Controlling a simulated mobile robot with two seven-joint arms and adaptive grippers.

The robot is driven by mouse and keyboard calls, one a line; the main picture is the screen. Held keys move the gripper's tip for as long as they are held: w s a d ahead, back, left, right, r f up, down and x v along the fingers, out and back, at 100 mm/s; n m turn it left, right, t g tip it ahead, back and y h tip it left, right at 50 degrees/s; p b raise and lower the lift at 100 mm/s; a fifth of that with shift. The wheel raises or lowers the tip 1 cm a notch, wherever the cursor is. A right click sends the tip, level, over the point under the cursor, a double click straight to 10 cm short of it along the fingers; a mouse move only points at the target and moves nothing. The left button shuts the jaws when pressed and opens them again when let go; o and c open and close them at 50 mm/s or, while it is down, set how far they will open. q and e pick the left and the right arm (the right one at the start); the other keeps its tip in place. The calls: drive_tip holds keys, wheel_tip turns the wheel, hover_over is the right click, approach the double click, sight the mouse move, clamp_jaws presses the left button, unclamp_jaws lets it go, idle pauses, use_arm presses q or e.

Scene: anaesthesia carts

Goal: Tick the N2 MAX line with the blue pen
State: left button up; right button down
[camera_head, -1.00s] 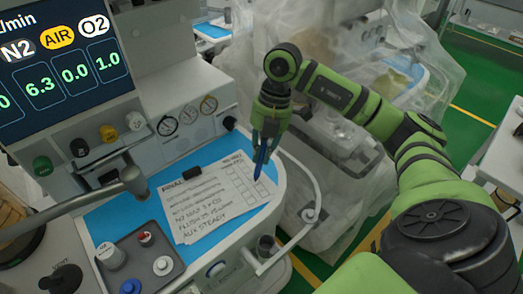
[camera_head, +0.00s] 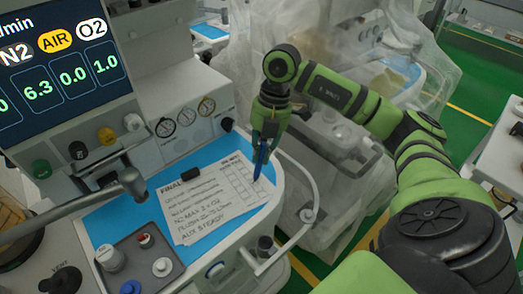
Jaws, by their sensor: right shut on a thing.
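My right gripper (camera_head: 266,135) is shut on the blue pen (camera_head: 260,160), which points down with its tip over the right edge of the checklist sheet (camera_head: 205,212), near the column of boxes. I cannot tell whether the tip touches the paper. No tick is clear to me in the boxes. My left gripper is not in view.
A monitor (camera_head: 60,65) stands at the upper left above a panel of coloured knobs (camera_head: 106,135). A metal arm (camera_head: 130,184) reaches over the mat's left side. A grey block with knobs (camera_head: 140,262) is in front. A rail (camera_head: 310,190) curves along the right edge.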

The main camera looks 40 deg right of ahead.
drive_tip(key=shift+a+r+p+v, duration=0.1)
drive_tip(key=shift+a+p+v, duration=0.15)
drive_tip(key=shift+p+v, duration=0.85)
drive_tip(key=shift+a+r+p+v, duration=0.1)
drive_tip(key=shift+a+p+v, duration=0.2)
drive_tip(key=shift+p+v, duration=0.7)
drive_tip(key=shift+a+p+v, duration=0.25)
drive_tip(key=shift+p+v, duration=0.6)
drive_tip(key=shift+v, duration=0.45)
drive_tip(key=shift+f, duration=0.15)
